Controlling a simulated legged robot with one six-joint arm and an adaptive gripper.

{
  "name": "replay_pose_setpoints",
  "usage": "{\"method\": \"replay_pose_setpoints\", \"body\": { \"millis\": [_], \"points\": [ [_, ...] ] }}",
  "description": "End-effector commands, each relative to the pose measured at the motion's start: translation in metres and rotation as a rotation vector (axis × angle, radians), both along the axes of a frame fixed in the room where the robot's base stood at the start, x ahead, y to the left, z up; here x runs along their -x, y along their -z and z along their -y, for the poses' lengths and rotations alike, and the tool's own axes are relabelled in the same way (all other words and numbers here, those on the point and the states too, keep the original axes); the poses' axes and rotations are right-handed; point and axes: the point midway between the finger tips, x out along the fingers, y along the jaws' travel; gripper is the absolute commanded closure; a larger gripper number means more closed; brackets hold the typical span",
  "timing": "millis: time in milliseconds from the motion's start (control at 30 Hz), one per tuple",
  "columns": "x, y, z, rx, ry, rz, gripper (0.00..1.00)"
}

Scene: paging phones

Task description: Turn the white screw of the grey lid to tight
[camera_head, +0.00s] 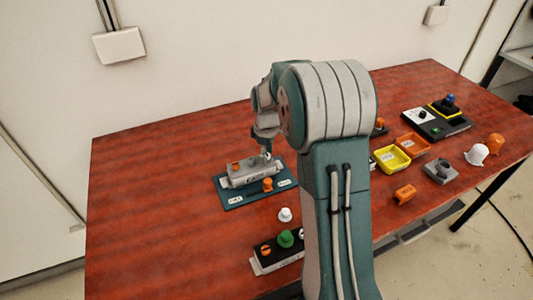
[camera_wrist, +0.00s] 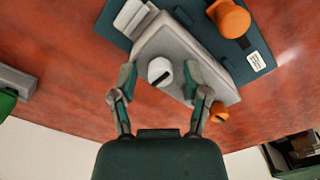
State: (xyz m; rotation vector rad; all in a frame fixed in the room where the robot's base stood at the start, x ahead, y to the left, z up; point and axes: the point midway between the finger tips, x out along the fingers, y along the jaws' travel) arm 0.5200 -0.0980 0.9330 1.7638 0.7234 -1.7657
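The grey lid (camera_head: 250,178) sits on a teal board on the red table, left of my arm in the head view. It also shows in the wrist view (camera_wrist: 190,40). The white screw (camera_wrist: 160,71) stands at one end of the lid, with a dark slanted mark on its top. It is partly hidden by my gripper in the head view. My gripper (camera_wrist: 160,77) is open over the screw, one finger on each side, with visible gaps.
An orange knob (camera_head: 268,184) stands on the teal board (camera_head: 232,201) close beside the lid. A white knob (camera_head: 285,214) and a box with a green knob (camera_head: 285,238) are nearer. Yellow (camera_head: 392,159) and orange trays lie right of my arm. The table's left side is clear.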

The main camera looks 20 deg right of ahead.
Motion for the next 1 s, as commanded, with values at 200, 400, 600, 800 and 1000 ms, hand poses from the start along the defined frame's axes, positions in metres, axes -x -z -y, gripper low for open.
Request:
{"method": "replay_pose_setpoints", "body": {
  "millis": [200, 400, 600, 800, 1000],
  "points": [
    [-0.0001, 0.0, 0.0, 0.0, 0.0, 0.0, 1.0],
    [-0.0001, 0.0002, -0.0001, -0.001, 0.006, -0.001, 1.0],
    [0.0, 0.0003, -0.0001, 0.0, 0.057, -0.001, 1.0],
    [0.0002, 0.0005, -0.0002, -0.001, 0.181, -0.002, 1.0],
    [0.0004, 0.0007, -0.0004, 0.0, 0.361, -0.003, 1.0]
  ]
}}
